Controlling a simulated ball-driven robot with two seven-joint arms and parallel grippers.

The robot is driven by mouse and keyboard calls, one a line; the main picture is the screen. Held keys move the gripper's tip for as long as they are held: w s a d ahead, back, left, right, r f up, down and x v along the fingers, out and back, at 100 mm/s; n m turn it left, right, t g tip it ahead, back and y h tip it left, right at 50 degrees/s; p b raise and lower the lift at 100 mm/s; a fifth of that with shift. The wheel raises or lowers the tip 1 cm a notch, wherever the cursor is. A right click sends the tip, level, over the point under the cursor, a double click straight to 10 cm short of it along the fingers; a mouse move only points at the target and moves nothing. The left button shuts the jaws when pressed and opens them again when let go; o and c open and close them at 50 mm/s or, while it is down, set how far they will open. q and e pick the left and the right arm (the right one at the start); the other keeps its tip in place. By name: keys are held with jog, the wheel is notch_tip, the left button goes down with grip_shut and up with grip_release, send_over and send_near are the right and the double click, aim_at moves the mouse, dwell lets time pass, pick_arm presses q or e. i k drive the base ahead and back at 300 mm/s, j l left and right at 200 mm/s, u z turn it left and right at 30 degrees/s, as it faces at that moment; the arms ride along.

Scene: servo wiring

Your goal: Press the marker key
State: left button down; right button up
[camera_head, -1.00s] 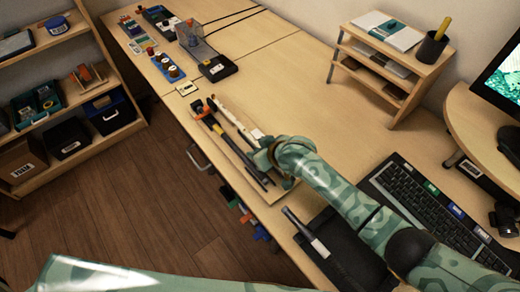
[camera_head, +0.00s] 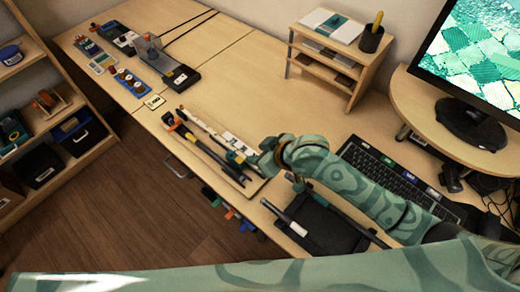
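A black keyboard (camera_head: 354,160) lies on the desk at the right, partly covered by my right arm. A few coloured labels or keys show along its far edge, including a green one (camera_head: 387,161) and a blue one (camera_head: 408,175). I cannot tell which of them is the marker key. My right gripper (camera_head: 258,162) is at the right end of the tool tray, to the left of the keyboard and apart from it. Its fingers are too small and turned to show whether they are open. My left gripper is out of view.
A black mat (camera_head: 325,228) with a pen-like tool lies near the front edge. A monitor (camera_head: 480,60) stands on a raised shelf at the right. A small wooden rack (camera_head: 352,90) stands behind. The desk's middle is clear.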

aim_at(239, 160)
jog(key=k, duration=1)
